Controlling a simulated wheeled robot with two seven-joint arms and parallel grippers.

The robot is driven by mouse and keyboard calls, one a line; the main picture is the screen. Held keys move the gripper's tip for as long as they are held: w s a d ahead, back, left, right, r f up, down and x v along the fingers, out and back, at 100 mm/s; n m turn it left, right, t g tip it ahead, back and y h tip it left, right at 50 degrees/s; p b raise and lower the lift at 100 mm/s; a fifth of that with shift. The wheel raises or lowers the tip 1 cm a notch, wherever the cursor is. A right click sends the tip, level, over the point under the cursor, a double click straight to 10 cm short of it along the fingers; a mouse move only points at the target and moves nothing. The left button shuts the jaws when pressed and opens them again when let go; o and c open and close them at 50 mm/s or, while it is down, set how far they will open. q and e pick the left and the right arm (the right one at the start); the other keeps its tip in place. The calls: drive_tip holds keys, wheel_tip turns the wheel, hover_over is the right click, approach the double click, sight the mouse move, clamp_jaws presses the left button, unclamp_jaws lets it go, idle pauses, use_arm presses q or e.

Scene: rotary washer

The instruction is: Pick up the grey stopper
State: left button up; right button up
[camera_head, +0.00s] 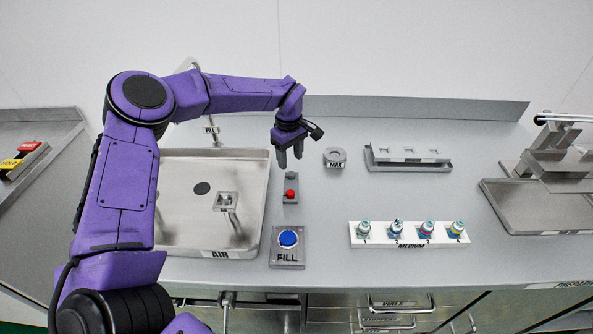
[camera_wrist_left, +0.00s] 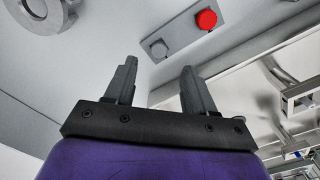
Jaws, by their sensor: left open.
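A small grey plate (camera_head: 290,199) carries a red round piece (camera_head: 290,193) and, behind it, a small grey round piece (camera_head: 291,176), which looks like the grey stopper. In the left wrist view the grey stopper (camera_wrist_left: 159,49) sits on the plate beside the red piece (camera_wrist_left: 207,19). My left gripper (camera_head: 290,160) is open and empty, pointing down just behind and above the grey stopper. In the left wrist view the stopper appears between and beyond the two fingertips (camera_wrist_left: 158,68), apart from them. My right gripper is not in view.
A round grey holder marked MAX (camera_head: 335,157) stands right of my gripper. A metal sink tray (camera_head: 175,225) lies left, and a blue FILL button (camera_head: 288,238) in front. A white MEDIUM rack (camera_head: 410,242) holds several vials. A metal rack (camera_head: 408,164) stands behind.

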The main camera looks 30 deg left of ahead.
sight(291, 173)
use_arm(q)
drive_tip(key=shift+s+f+p, duration=0.55)
drive_tip(key=shift+s+p, duration=0.2)
drive_tip(key=shift+s, duration=0.1)
drive_tip(key=f, duration=0.1)
drive_tip(key=w+f, duration=0.1)
drive_tip(key=f, duration=0.1)
drive_tip(key=w+f+p, duration=0.1)
drive_tip(key=f, duration=0.1)
drive_tip(key=shift+w+d+f, duration=0.1)
drive_tip(key=shift+w, duration=0.15)
drive_tip(key=shift+s+r, duration=0.2)
drive_tip(key=shift+s, duration=0.15)
drive_tip(key=shift+s+r, duration=0.1)
drive_tip(key=shift+s, duration=0.05)
drive_tip(key=c, duration=1)
clamp_jaws()
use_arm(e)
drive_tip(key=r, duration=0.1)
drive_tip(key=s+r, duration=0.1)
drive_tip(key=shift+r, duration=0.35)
